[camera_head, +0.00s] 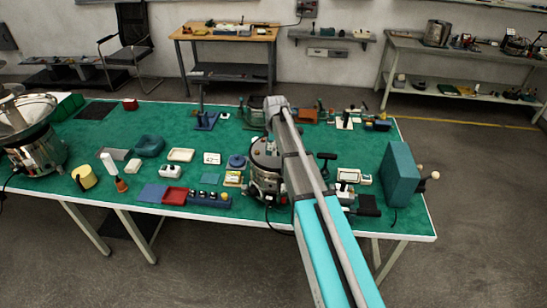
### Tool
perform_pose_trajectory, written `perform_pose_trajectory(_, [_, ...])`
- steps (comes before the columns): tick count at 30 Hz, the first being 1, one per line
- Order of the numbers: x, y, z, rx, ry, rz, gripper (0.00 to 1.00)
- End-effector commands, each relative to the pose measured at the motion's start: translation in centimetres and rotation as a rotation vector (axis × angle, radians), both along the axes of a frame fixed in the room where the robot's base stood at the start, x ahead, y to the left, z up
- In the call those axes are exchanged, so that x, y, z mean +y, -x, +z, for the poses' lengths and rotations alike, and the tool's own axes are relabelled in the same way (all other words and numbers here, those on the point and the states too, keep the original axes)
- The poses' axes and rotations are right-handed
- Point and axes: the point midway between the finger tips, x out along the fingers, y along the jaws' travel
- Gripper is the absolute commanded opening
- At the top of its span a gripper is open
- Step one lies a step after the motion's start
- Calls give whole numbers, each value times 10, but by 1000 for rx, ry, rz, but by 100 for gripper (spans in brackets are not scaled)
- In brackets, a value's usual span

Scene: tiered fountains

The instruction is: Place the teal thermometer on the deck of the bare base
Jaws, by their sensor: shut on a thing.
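My arm reaches from the bottom of the view over the green table, and its grey wrist ends above the table's back middle. My gripper is hidden at or behind that wrist, so I cannot see its fingers or anything in them. I cannot make out a teal thermometer. A blue base with an upright post (205,121) stands at the back, left of the wrist; I cannot tell whether it is the bare base.
The green table (130,175) is crowded with small items. A round metal machine (265,160) stands beside my arm. A large teal block (400,174) stands at the right end, and a bowl machine (35,140) at the left. A red tray (174,196) lies near the front edge.

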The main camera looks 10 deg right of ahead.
Motion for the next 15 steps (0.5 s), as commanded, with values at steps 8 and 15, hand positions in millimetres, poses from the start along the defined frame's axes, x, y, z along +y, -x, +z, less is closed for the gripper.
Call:
perform_pose_trajectory(8, [0,0,0,0,0,0,4])
perform_pose_trajectory(15, [-3,-8,-12,0,0,-1,4])
